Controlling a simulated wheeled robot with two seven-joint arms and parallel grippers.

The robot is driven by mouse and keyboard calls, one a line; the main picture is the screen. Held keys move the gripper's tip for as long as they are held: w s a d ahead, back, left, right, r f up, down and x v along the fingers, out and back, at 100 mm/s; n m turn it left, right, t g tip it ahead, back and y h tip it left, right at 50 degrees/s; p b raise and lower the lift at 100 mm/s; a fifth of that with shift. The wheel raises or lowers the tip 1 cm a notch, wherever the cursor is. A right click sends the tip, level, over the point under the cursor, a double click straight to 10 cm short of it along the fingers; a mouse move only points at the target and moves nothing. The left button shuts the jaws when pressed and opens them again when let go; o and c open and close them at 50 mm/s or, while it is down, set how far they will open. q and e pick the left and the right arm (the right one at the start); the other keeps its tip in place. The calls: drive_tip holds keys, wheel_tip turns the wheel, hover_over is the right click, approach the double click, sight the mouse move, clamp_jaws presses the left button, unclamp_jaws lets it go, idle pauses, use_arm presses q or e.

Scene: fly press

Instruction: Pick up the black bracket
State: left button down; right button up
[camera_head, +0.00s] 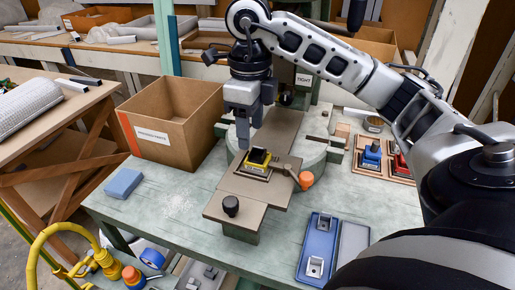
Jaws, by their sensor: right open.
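A small black piece (258,155), which looks like the black bracket, sits in a yellow holder (256,168) on the brown plate of the press. Its exact shape is too small to make out. My right gripper (249,136) points down just above and slightly left of it. Its two fingers are apart, with nothing seen between them. I cannot tell whether a finger touches the piece. My left gripper is not in view.
An orange knob (306,180) on a lever stands right of the holder, and a black knob (231,205) in front. A cardboard box (165,137) stands left. A blue tray (308,249) holds silver parts. Blue (372,153) and red (401,166) fixtures stand right.

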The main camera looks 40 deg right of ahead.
sight(254, 151)
drive_tip(key=f, duration=0.3)
drive_tip(key=shift+s+d+f, duration=0.2)
drive_tip(key=shift+s+f, duration=0.15)
drive_tip(key=shift+f, duration=0.05)
drive_tip(key=shift+w+f, duration=0.1)
drive_tip(key=shift+f, duration=0.45)
clamp_jaws()
drive_tip(key=shift+r, duration=0.15)
